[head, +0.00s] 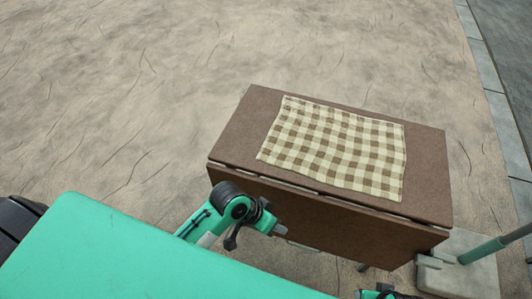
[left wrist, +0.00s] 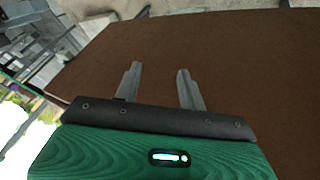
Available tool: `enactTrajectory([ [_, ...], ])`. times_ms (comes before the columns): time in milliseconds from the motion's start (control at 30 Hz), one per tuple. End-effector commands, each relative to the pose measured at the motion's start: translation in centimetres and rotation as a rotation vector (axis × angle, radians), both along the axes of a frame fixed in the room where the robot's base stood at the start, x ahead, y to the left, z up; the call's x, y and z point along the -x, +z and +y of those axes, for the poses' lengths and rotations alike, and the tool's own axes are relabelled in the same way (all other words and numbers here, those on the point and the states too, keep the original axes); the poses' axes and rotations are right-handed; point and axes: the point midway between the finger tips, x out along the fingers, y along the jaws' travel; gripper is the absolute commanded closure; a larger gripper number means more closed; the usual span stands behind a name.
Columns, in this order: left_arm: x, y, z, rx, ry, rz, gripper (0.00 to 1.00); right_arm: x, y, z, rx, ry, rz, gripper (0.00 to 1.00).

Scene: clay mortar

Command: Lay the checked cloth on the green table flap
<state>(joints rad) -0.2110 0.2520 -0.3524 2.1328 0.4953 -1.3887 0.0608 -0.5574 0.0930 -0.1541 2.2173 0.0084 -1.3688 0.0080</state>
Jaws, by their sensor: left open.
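The checked cloth (head: 335,147), cream and brown, lies spread with slight ripples on top of a brown table (head: 429,165). Its near right corner reaches close to the front seam. The table's front flap (head: 330,217) hangs down and looks brown, not green. My left gripper (head: 279,230) is in front of the hanging flap, below the cloth, with no cloth in it. In the left wrist view my left gripper (left wrist: 158,69) has its two fingers apart and empty, facing a plain brown surface (left wrist: 235,70). My right gripper cannot be made out.
A grey block (head: 455,277) with a green pole (head: 495,247) stands at the table's right front corner. Cracked sandy ground (head: 120,80) is open behind and left of the table. A paved edge (head: 500,110) runs along the right.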

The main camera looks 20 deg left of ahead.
Motion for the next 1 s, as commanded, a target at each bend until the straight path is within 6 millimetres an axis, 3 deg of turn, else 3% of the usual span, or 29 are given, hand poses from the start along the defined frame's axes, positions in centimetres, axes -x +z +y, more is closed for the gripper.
enactTrajectory([
  [300,-3.1,5.1,-4.2,0.156,-0.219,0.050,0.59,0.0,0.0,0.0,0.000,0.000,0.000,0.45],
  [567,-4.3,9.1,-5.0,0.224,-0.368,0.143,0.59,0.0,0.0,0.0,0.000,0.000,0.000,0.45],
  [767,-5.8,12.0,-3.6,0.221,-0.485,0.183,0.59,0.0,0.0,0.0,0.000,0.000,0.000,0.45],
  [1000,-10.2,14.9,1.9,0.082,-0.742,0.036,0.59,0.0,0.0,0.0,0.000,0.000,0.000,0.45],
])
